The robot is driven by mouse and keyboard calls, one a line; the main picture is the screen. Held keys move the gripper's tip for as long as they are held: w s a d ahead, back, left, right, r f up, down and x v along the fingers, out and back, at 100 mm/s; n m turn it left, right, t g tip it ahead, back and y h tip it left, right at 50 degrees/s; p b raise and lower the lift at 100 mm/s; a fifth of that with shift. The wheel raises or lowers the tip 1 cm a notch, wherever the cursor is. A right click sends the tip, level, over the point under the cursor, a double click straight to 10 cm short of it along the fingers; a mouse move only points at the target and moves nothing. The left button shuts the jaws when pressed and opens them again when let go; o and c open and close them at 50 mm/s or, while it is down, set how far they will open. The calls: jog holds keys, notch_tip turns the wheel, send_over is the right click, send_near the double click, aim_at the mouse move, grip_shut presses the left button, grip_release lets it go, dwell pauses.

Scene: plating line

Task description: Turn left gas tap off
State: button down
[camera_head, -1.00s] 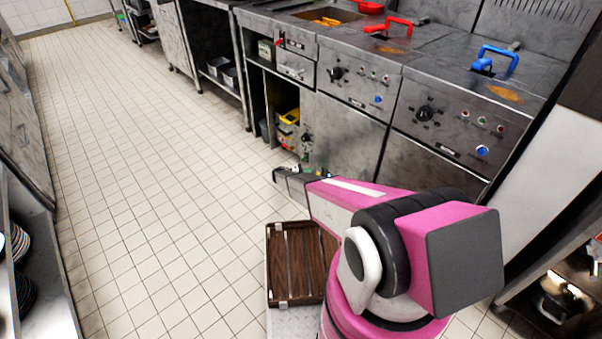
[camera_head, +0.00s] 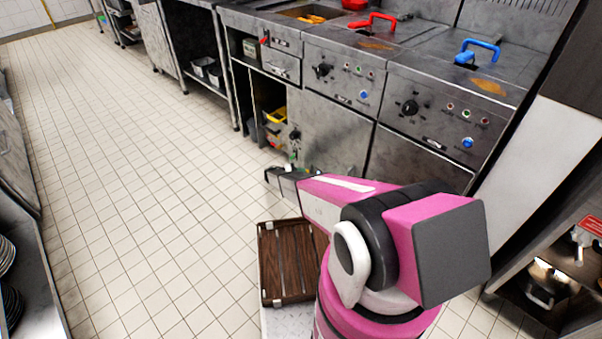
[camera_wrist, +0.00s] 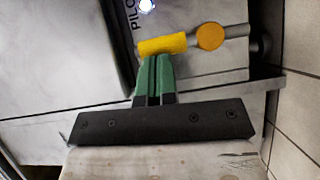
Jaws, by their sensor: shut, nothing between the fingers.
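A gas tap with a yellow handle (camera_wrist: 162,45) shows in the wrist view, with a round yellow cap (camera_wrist: 210,36) and a grey pipe (camera_wrist: 236,31) to its right. The handle lies roughly in line with the pipe. My gripper (camera_wrist: 153,59) has green fingers, shut and empty, with their tips right at the lower edge of the yellow handle. I cannot tell whether they touch it. In the head view my gripper (camera_head: 292,160) is low in front of the cooker fronts, and I cannot make out the tap there. Which of the taps this is I cannot tell.
A steel cooker line (camera_head: 330,120) with black knobs runs along the right, with red (camera_head: 375,21) and blue (camera_head: 478,50) basket handles on top. An open shelf with a yellow container (camera_head: 277,116) is near my gripper. The tiled floor (camera_head: 130,190) at left is clear.

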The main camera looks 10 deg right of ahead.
jog(key=shift+s+d, duration=0.1)
jog(key=shift+s, duration=0.05)
jog(key=s+d+f+m+t+y, duration=0.2)
jog(key=s+d+m+t+y, duration=0.2)
jog(key=m, duration=0.5)
jog(key=shift+s+d+t+y, duration=0.15)
jog(key=shift+s+t+y, duration=0.25)
jog(key=shift+s+y, duration=1)
jog(key=shift+w+f+y, duration=0.15)
jog(key=shift+w+y, duration=0.2)
jog(key=shift+y, duration=0.05)
jog(key=s+a+r, duration=0.5)
jog(key=a+r, duration=0.2)
jog(key=r, duration=0.2)
jog(key=shift+s+r, duration=0.15)
jog(key=shift+r, duration=0.15)
